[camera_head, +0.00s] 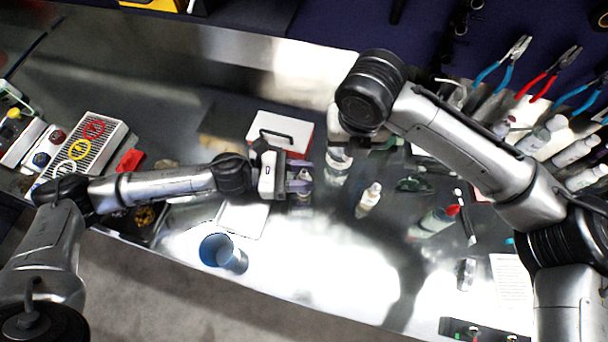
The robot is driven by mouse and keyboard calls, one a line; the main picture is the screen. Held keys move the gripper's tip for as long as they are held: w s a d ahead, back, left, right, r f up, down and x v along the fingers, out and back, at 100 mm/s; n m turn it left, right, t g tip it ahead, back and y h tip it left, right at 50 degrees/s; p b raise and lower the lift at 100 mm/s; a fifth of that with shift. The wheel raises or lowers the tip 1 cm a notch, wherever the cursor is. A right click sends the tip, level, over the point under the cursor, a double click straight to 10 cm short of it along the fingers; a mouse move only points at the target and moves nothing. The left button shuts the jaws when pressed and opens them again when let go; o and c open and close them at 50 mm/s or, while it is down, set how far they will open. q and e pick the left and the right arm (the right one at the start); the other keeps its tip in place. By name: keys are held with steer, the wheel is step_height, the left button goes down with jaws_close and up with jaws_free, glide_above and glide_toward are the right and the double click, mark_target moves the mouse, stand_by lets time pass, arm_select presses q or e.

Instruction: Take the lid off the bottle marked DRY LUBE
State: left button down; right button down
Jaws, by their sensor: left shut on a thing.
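My left gripper (300,177) reaches in from the left over the middle of the bench. It is shut on a small, pale purplish bottle (303,187), mostly hidden by the fingers. I cannot tell whether the hold is on its lid or its body. A clear bottle (338,163) stands just to the right, and a small whitish bottle (369,197) stands farther right. A greenish bottle with a red tip (437,220) stands beyond that. No label is readable, so I cannot tell which is DRY LUBE. My right arm's wrist hides its own jaws above the clear bottle.
A blue cup (222,253) is near the front edge. A white-and-red box (281,132) stands behind my left gripper. Pliers (503,63) and several bottles fill the right back. A grey tray with coloured rings (80,152) is at left.

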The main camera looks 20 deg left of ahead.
arm_select(q)
steer(key=shift+f, duration=0.25)
arm_select(e)
steer(key=shift+f, duration=0.15)
arm_select(q)
steer(key=shift+f, duration=0.15)
arm_select(e)
steer(key=shift+f, duration=0.15)
arm_select(q)
steer(key=c, duration=0.8)
jaws_free()
steer(key=shift+o, duration=0.2)
steer(key=shift+r, duration=0.35)
arm_select(e)
steer(key=shift+r, duration=0.35)
arm_select(q)
steer(key=b+v, duration=0.1)
steer(key=v, duration=0.9)
steer(key=shift+f, duration=0.2)
arm_select(e)
steer(key=shift+f, duration=0.75)
arm_select(q)
steer(key=shift+v, duration=1)
arm_select(e)
steer(key=shift+f, duration=0.1)
